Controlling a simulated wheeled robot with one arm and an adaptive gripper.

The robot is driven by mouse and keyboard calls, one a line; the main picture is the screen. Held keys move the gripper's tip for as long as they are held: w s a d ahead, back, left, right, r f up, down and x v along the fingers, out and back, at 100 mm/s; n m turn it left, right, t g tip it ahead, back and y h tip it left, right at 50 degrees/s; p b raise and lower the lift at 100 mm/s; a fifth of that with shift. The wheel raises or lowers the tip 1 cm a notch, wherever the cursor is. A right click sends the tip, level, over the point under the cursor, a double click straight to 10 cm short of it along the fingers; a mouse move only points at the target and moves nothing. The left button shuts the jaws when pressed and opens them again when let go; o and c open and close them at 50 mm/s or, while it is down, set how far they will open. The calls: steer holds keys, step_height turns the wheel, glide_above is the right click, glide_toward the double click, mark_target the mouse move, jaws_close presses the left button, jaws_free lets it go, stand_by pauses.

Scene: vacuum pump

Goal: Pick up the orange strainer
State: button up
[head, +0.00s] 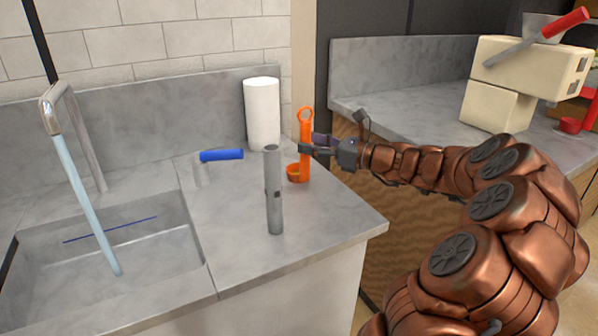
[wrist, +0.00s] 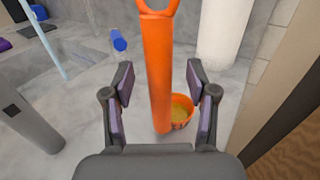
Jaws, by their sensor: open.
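The orange strainer (head: 306,133) stands upright on the grey counter, with a ring at its top and a small bowl at its foot. In the wrist view the strainer's handle (wrist: 158,75) rises between my two open fingers, and its bowl (wrist: 181,112) shows at the bottom right of the handle. My gripper (head: 312,149) comes in from the right at about mid-height of the handle. In the wrist view my gripper (wrist: 160,100) has a finger on each side of the handle, with gaps visible on both sides.
A grey metal tube (head: 272,190) stands upright on the counter left of the strainer. A white paper roll (head: 262,115) stands behind. A sink (head: 110,255) with running water and a blue-handled lever (head: 221,155) lie to the left. The counter's front right is clear.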

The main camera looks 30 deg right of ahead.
steer(key=shift+x, duration=1.15)
steer(key=shift+c, duration=0.4)
jaws_close()
